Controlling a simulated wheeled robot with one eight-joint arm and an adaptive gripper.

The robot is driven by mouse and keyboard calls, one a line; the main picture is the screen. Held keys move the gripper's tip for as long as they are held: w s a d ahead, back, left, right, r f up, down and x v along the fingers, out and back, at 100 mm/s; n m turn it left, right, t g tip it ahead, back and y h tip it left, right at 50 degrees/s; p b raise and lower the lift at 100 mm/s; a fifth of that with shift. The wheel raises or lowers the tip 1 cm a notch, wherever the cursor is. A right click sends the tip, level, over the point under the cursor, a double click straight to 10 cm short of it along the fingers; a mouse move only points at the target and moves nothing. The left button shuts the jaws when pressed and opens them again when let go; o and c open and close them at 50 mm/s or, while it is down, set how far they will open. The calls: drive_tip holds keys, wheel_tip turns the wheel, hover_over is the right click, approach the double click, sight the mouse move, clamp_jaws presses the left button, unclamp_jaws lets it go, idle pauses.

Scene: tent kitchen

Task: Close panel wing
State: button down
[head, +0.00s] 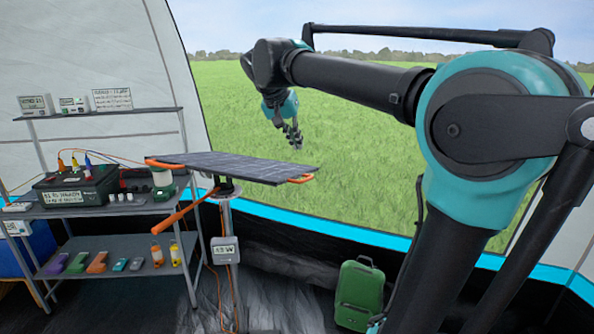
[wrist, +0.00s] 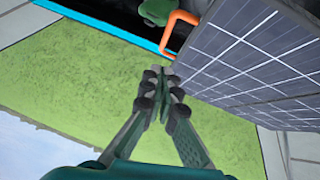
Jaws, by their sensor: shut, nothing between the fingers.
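The solar panel (head: 232,165) lies nearly flat on a post in the head view, with an orange handle at each end. The right handle (head: 301,179) is at the panel's free right edge. In the wrist view the panel (wrist: 255,60) fills the upper right and its orange handle (wrist: 178,30) is at the top. My gripper (head: 296,145) is shut and empty, and hangs above and behind the right end of the panel in the head view. In the wrist view my gripper (wrist: 163,80) is left of the panel's edge, apparently apart from it.
A shelf rack (head: 110,205) with a black battery box (head: 75,188) and small tools stands at the left. A grey meter box (head: 225,250) hangs on the post. A green backpack (head: 360,293) stands on the floor. Open air over grass lies behind my gripper.

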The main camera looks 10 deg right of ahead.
drive_tip(key=s+a+f+x, duration=0.1)
drive_tip(key=x, duration=0.9)
drive_tip(key=shift+f, duration=0.2)
drive_tip(key=shift+a, duration=0.1)
